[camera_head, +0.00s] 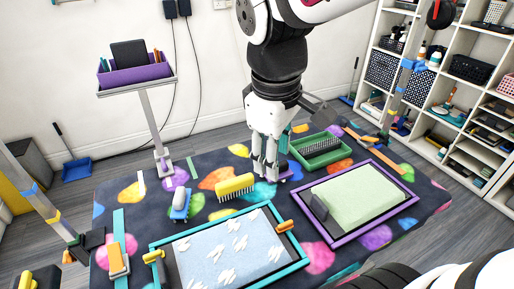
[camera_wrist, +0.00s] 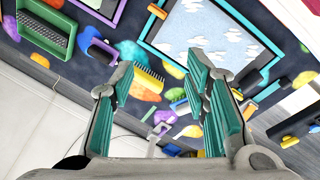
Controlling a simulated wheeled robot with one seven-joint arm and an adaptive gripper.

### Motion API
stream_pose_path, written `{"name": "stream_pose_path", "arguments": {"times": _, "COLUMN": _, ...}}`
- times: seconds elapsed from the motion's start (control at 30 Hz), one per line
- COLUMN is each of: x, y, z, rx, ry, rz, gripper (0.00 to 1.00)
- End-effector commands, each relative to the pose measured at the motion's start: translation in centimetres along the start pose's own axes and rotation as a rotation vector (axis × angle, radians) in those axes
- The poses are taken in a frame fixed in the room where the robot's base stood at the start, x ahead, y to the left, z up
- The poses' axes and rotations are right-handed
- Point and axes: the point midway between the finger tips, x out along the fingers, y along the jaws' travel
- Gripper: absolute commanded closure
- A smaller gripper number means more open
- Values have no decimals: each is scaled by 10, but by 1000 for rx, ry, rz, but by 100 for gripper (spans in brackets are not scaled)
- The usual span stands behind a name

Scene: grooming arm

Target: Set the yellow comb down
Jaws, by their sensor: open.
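The yellow comb (camera_head: 235,185) rests on the dark spotted mat (camera_head: 212,206), teeth toward the near side, left of my gripper. It also shows in the wrist view (camera_wrist: 149,76), between and beyond the fingers, with nothing holding it. My gripper (camera_head: 266,178) points down above the mat, just right of the comb and apart from it. In the wrist view its teal-padded fingers (camera_wrist: 160,66) are spread open and empty.
A teal-framed tray (camera_head: 180,262) lies in front of the comb. A purple-framed tray (camera_head: 405,209) and a green bin (camera_head: 318,156) are to the right. A blue brush (camera_head: 180,206) stands left of the comb. A purple box (camera_head: 135,74) sits on a raised stand.

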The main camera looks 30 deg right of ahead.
Motion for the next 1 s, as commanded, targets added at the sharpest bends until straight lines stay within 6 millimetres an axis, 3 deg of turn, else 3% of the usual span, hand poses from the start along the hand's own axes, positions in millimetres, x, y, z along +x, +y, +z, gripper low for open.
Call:
{"name": "stream_pose_path", "arguments": {"times": 0.2, "x": -19, "y": -40, "z": 60, "rx": 339, "ry": 83, "rz": -32, "gripper": 58}}
{"name": "stream_pose_path", "arguments": {"times": 0.4, "x": -19, "y": -63, "z": 88, "rx": 524, "ry": 125, "rz": -84, "gripper": 58}}
{"name": "stream_pose_path", "arguments": {"times": 0.83, "x": -20, "y": -68, "z": 94, "rx": 568, "ry": 133, "rz": -98, "gripper": 58}}
{"name": "stream_pose_path", "arguments": {"times": 1.0, "x": -48, "y": -64, "z": 94, "rx": 567, "ry": 173, "rz": -81, "gripper": 58}}
